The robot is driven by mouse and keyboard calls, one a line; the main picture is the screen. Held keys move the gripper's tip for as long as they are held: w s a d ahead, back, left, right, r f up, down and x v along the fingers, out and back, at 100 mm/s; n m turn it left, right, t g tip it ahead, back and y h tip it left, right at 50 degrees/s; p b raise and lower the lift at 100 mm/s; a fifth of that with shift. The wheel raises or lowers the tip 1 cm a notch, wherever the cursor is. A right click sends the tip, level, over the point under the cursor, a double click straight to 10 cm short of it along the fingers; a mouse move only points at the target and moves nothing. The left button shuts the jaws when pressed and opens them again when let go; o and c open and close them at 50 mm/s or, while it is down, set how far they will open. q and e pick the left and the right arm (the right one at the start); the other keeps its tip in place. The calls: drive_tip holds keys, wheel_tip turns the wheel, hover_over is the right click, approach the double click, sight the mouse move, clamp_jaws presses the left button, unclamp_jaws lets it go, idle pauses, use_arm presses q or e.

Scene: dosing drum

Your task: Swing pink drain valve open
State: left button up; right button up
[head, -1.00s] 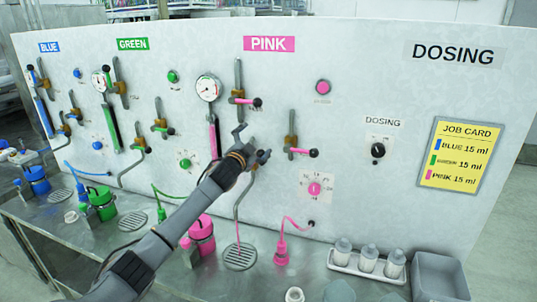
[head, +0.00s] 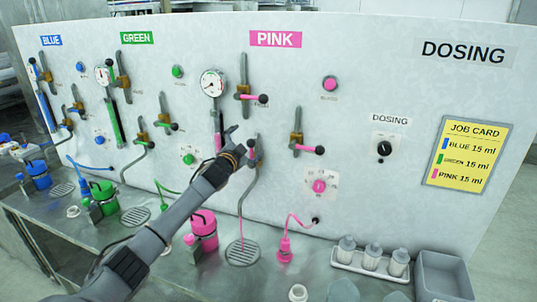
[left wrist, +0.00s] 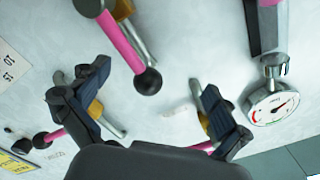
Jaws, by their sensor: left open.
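The pink drain valve (head: 252,151) is on the panel below the upper pink valve, with a pipe running down from it to a round drain grate. My left gripper (head: 241,145) is in front of it and partly hides it. In the left wrist view a pink lever with a black ball end (left wrist: 125,46), seemingly the drain valve's, points into the gap between the fingertips of my open left gripper (left wrist: 150,92). The fingers are not closed on it; I cannot tell whether they touch it. My right gripper is not in view.
The upper pink valve (head: 245,97) and the right pink valve (head: 296,146) have levers pointing right. A gauge (head: 212,83) is close to the upper left of my gripper. Pink bottle (head: 204,229), drain grate (head: 242,252) and vial tray (head: 340,262) are on the bench below.

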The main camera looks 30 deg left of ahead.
use_arm(q)
drive_tip(key=shift+d+f, duration=0.15)
drive_tip(key=shift+f, duration=0.2)
drive_tip(key=shift+w+f, duration=0.2)
drive_tip(key=shift+w, duration=0.1)
drive_tip(key=shift+s+d+r, duration=0.1)
drive_tip(key=shift+s+d, duration=0.2)
drive_tip(key=shift+s, duration=0.3)
drive_tip(key=p+v, duration=0.2)
drive_tip(key=v, duration=0.6)
drive_tip(key=shift+a, duration=0.1)
